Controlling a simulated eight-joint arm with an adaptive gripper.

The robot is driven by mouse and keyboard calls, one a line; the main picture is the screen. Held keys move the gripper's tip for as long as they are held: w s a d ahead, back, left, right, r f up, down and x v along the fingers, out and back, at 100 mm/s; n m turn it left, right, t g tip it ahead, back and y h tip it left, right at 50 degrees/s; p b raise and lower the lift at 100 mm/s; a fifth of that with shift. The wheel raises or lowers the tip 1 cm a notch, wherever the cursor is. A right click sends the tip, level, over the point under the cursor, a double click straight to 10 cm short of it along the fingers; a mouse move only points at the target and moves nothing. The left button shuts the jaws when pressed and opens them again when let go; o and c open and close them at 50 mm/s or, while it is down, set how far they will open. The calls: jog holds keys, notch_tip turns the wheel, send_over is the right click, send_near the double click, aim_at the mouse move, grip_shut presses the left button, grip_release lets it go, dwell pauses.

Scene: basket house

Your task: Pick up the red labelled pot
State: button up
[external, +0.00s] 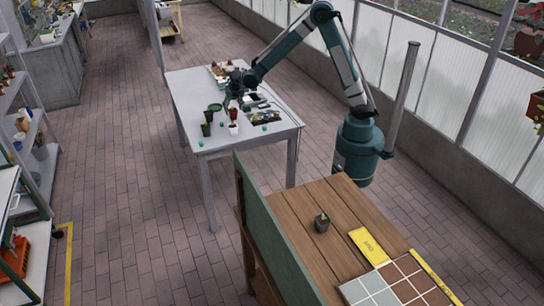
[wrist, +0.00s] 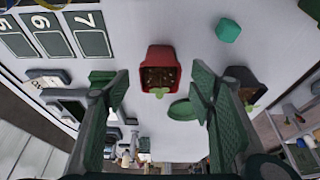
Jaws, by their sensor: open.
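A red pot (wrist: 172,54) with dark soil and a small green seedling stands on the grey table. In the external view the red pot (external: 233,114) is near the table's middle, just below my gripper (external: 238,101). In the wrist view my gripper (wrist: 160,85) is open, with one finger to the left and one to the right of the pot in the picture. The pot appears in the gap beyond the fingertips, and I see no contact. No label can be made out on it.
A dark pot (wrist: 240,76) with a seedling stands to the right in the wrist view, near a teal cube (wrist: 228,30) and a green dish (wrist: 180,109). Numbered cards (wrist: 50,38) lie at left.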

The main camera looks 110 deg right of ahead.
aim_at(233, 111)
jog(key=shift+b+x, duration=0.75)
jog(key=shift+x, duration=1.85)
jog(key=c, duration=1.3)
jog(key=shift+r, duration=0.1)
jog(key=shift+r+p, duration=1.1)
jog(key=shift+r, duration=3.85)
